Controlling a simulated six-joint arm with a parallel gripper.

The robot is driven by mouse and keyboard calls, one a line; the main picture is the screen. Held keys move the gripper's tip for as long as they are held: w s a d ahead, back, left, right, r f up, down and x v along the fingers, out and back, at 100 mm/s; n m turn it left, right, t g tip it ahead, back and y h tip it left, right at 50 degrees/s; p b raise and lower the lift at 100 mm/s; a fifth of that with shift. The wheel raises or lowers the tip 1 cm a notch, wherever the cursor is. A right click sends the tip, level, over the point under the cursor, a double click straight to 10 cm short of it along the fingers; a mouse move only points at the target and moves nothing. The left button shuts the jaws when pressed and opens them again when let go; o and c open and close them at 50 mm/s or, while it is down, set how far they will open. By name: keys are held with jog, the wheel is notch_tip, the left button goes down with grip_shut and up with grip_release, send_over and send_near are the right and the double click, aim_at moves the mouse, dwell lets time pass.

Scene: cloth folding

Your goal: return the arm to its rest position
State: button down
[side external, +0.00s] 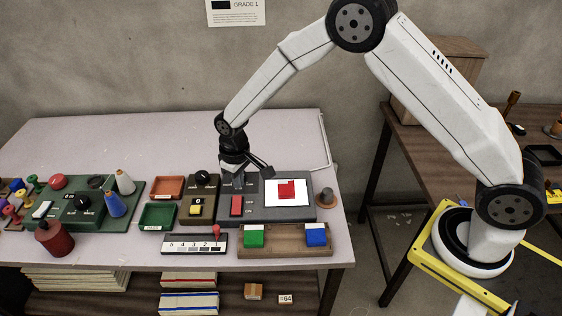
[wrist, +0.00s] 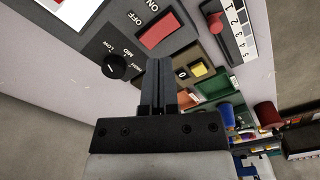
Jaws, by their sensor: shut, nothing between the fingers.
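My gripper (side external: 238,183) is shut and empty. It points down over the left end of a dark grey panel (side external: 268,213), close to a red rocker switch (side external: 236,206). In the wrist view my gripper (wrist: 158,62) shows its fingers together, beside the red switch (wrist: 157,28) marked ON and OFF and a black knob (wrist: 115,66). On the panel a white sheet (side external: 301,200) carries a red cloth (side external: 287,189) that looks partly folded, with an uneven outline. I cannot tell whether the fingertips touch the panel.
Left of the panel stand a box with a yellow button (side external: 195,209), orange (side external: 166,187) and green trays (side external: 158,216), and thread cones (side external: 115,204). The table's back is clear.

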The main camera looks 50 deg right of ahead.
jog(key=s+d+r+m+t, duration=0.1)
jog(key=s+d+r, duration=0.4)
jog(key=s, duration=0.5)
jog(key=s+d+r+m+t, duration=0.1)
jog(key=s+d+r, duration=0.5)
jog(key=s, duration=0.5)
jog(key=shift+m, duration=0.4)
jog(key=shift+w+d, duration=0.1)
